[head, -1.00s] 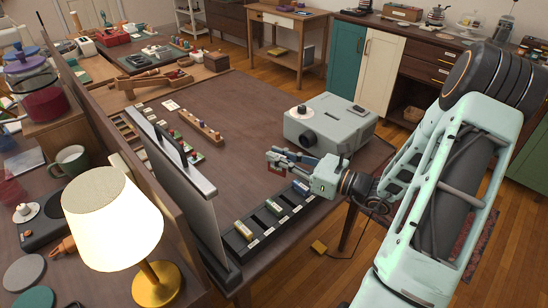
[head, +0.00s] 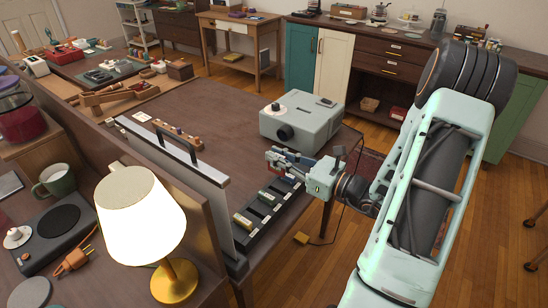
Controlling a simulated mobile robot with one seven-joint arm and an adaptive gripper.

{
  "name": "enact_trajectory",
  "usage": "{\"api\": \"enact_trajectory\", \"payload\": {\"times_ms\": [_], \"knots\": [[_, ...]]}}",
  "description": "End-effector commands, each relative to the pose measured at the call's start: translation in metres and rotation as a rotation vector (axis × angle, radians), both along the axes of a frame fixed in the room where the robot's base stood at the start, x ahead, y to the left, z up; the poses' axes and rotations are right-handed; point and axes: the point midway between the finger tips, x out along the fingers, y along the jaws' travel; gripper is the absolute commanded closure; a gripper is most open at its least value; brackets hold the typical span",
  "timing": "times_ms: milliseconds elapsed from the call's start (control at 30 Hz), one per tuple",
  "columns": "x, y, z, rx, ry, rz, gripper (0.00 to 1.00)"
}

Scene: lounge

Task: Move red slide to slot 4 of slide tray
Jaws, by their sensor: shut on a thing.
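The slide tray (head: 254,231) is a long black holder with several slots near the table's front right edge. A yellowish slide (head: 243,221) stands in its near end, a greenish one (head: 265,197) further along, and a blue one (head: 289,179) near the far end. My gripper (head: 273,157) hangs above and beyond the far part of the tray, apart from it. It is shut on the small red slide, of which only a dark reddish trace shows between the fingertips. The slot labels are too small to read.
A grey projector (head: 305,125) stands just behind my gripper. An upright screen panel (head: 195,180) with a dark handle rises left of the tray. A wooden rack with pegs (head: 178,137) sits behind the panel. A lit lamp (head: 130,215) stands at the front left.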

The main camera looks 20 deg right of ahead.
Motion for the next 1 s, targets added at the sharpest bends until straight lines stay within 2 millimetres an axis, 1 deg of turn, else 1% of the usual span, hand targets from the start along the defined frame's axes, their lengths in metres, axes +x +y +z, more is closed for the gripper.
{"api": "enact_trajectory", "payload": {"times_ms": [367, 1000], "knots": [[0.0, -0.003, -0.002, -0.001, -0.001, -0.009, 1.0], [0.0, -0.003, -0.032, -0.001, -0.001, -0.009, 1.0]]}}
